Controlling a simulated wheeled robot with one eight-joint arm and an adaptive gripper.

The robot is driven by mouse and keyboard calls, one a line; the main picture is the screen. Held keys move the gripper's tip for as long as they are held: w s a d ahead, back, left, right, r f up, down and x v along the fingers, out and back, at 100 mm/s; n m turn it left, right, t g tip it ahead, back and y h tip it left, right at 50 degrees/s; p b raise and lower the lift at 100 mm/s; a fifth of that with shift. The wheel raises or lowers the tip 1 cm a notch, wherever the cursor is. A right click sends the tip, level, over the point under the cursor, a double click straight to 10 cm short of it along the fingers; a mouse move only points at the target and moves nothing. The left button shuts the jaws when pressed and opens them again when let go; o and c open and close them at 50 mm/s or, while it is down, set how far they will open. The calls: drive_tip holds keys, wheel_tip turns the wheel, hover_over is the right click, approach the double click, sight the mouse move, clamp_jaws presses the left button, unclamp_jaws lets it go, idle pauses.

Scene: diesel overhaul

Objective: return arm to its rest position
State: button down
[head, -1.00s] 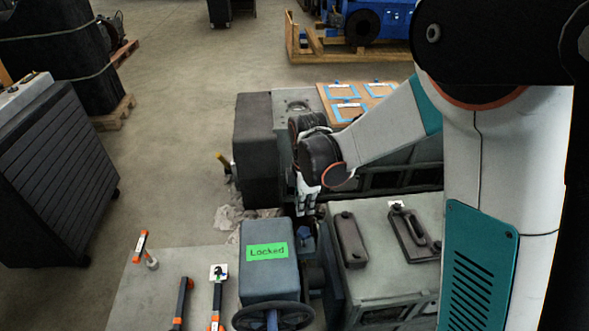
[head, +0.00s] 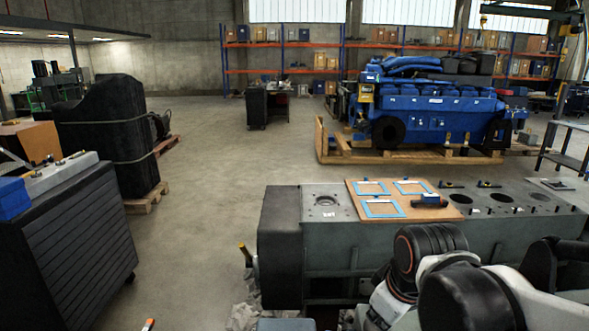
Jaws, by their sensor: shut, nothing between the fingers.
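My arm is folded low at the bottom right of the head view, in front of the long grey engine block (head: 340,240). What looks like my gripper (head: 380,312) shows as pale metal below the black wrist joint, near the bottom edge. Its fingertips are hard to make out and partly cut off. It is shut, and I see nothing held in it. My arm covers the lower right part of the engine block.
A tan board (head: 385,210) with blue-framed rectangles lies on the block. A dark ribbed cabinet (head: 75,250) stands at left, a wrapped black load (head: 112,140) behind it. A blue engine (head: 430,112) sits on a wooden pallet at back. The middle floor is clear.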

drive_tip(key=s+d+f+m+t+b, duration=0.2)
drive_tip(key=s+d+m+b, duration=0.1)
drive_tip(key=s+m, duration=0.4)
drive_tip(key=shift+s+d+f+t+b, duration=0.2)
drive_tip(key=shift+s+f+t+b, duration=0.2)
drive_tip(key=shift+s+b, duration=0.15)
